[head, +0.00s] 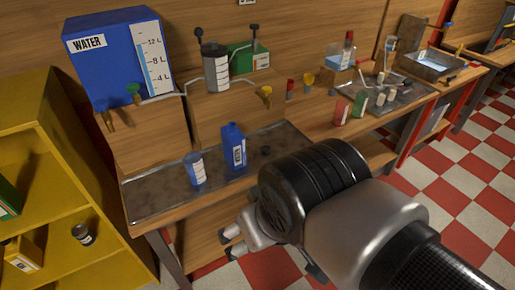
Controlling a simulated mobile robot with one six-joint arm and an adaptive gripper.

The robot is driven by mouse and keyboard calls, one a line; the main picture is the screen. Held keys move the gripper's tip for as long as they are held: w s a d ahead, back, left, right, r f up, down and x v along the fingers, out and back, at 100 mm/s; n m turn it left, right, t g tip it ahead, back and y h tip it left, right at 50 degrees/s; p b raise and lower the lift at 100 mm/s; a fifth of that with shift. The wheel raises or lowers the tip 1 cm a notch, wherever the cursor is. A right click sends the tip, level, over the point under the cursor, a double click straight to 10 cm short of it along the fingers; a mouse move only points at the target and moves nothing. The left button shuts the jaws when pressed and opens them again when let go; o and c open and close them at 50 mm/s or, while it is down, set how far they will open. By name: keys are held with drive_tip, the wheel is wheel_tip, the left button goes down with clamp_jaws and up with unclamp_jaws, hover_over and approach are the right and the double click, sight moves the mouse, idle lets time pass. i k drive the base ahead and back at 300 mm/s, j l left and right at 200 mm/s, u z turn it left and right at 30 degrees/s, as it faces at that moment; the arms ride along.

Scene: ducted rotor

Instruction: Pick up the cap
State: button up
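A small dark round piece (265,150), which looks like the cap, lies on the metal tray (150,205) on the workbench. It is just right of a blue bottle (233,146) and apart from it. My gripper (235,241) is in front of the bench, below and left of the dark piece in the picture and clear of it. Pale finger parts show at its left side, but my wrist hides much of it, so I cannot tell how far its fingers are apart. I see nothing held in it.
A yellow shelf (62,150) stands at the left. Red and green containers stand farther right on the bench.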

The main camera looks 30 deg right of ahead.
sight(266, 150)
drive_tip(key=i+l, duration=0.25)
drive_tip(key=l, duration=0.15)
drive_tip(key=i+l, duration=0.55)
drive_tip(key=l, duration=0.25)
drive_tip(key=i+l, duration=0.25)
drive_tip(key=l, duration=0.15)
drive_tip(key=i+u, duration=0.05)
